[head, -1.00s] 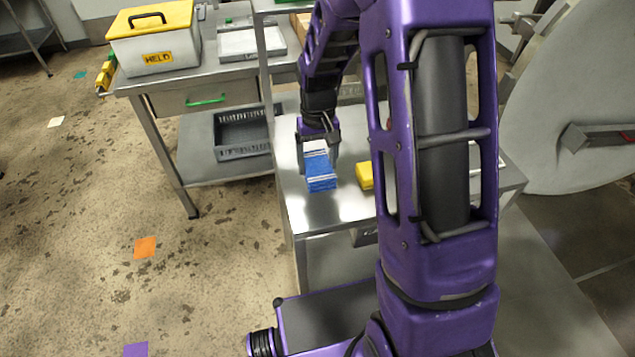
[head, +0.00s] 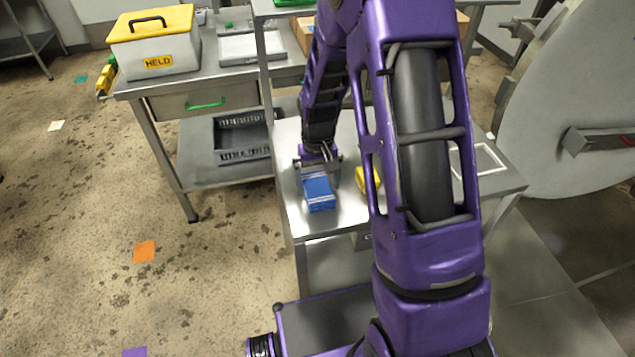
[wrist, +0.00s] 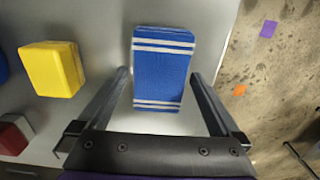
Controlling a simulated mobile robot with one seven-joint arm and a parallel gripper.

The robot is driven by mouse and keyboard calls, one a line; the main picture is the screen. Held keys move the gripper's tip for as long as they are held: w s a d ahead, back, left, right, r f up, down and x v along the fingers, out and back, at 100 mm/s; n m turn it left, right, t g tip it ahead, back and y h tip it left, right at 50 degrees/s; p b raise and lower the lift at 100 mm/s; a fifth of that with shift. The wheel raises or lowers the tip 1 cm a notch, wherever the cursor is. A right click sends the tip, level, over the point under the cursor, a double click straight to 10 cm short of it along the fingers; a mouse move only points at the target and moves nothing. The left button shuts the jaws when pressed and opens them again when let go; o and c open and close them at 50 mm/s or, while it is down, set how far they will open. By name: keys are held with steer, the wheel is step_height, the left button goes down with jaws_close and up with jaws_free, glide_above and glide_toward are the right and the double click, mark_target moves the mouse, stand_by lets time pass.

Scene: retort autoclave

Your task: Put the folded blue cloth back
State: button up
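The folded blue cloth (head: 319,193) with white stripes lies on the steel table (head: 300,222), near its front left corner. In the wrist view the cloth (wrist: 162,75) is a neat block with pale stripes at both ends. My gripper (head: 318,160) is right over the cloth's far end in the head view. In the wrist view my gripper (wrist: 159,75) is open, one finger on each side of the cloth. A narrow gap shows at the left finger; the right fingertip is at the cloth's edge, and I cannot tell whether it touches.
A yellow block (wrist: 52,69) lies beside the cloth, with a red and grey object (wrist: 14,133) nearby. A white outlined rectangle (head: 480,161) is on the table's right part. A side bench (head: 130,88) holds a yellow-lidded "HELD" box (head: 155,48). A large round door (head: 570,110) stands right.

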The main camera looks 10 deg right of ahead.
mark_target(317, 186)
step_height(317, 186, up, 12)
steer(key=shift+p, duration=0.45)
steer(key=shift+w, duration=0.1)
stand_by(0.4)
